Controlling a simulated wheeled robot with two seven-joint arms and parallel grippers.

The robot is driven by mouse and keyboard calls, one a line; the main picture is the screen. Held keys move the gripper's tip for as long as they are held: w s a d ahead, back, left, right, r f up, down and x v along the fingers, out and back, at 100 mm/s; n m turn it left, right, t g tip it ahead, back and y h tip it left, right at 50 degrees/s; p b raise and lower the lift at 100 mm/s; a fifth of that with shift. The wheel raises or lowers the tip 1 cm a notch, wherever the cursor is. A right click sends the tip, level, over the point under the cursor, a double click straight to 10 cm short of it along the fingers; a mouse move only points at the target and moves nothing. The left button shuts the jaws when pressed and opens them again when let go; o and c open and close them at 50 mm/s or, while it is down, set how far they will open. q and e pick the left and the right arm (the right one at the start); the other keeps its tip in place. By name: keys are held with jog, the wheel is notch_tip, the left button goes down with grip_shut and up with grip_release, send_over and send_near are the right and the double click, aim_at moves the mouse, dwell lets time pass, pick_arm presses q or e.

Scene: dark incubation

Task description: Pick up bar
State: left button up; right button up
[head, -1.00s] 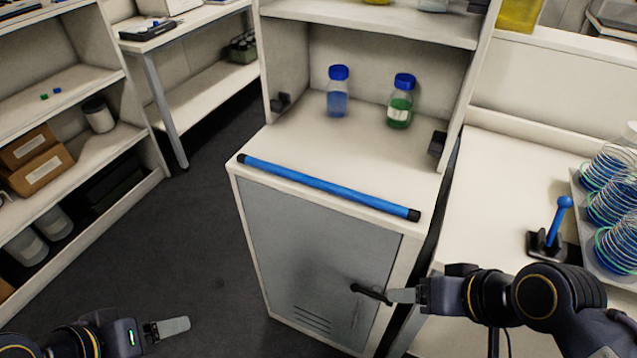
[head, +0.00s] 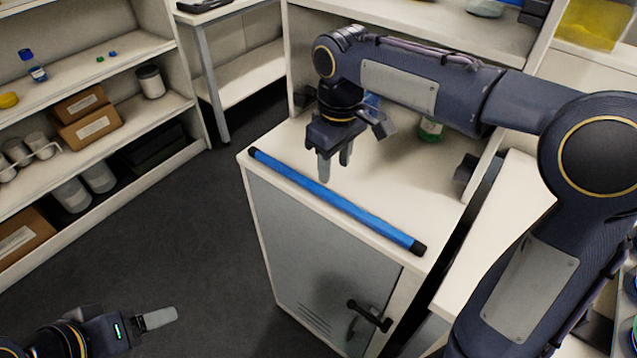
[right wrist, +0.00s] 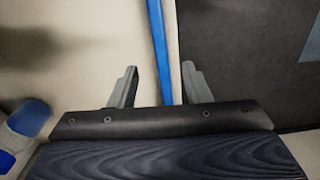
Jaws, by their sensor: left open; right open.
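The blue bar (head: 335,201) with black end caps lies along the front edge of the white cabinet top, above a grey door. My right gripper (head: 334,172) is open and points down over the cabinet top, just behind the bar in the head view. In the right wrist view the bar (right wrist: 160,50) runs up the picture between the two fingers of the open right gripper (right wrist: 158,85); nothing is held. My left gripper (head: 160,318) is at the lower left over the floor, away from the bar, and holds nothing.
The cabinet top (head: 400,190) is otherwise clear near the bar. A green bottle (head: 431,130) and a blue bottle stand behind, partly hidden by my right arm. The door handle (head: 370,316) sticks out below. Shelves with boxes (head: 95,127) stand at the left.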

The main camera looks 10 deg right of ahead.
aim_at(326, 191)
jog(key=shift+w+a+f, duration=0.15)
jog(key=shift+w+a, duration=0.35)
jog(key=shift+w, duration=0.15)
jog(key=shift+w+a+f+n, duration=0.1)
jog(key=shift+f+n, duration=0.15)
jog(key=shift+n, duration=0.05)
notch_tip(326, 191, down, 7)
jog(key=shift+f, duration=0.15)
grip_shut()
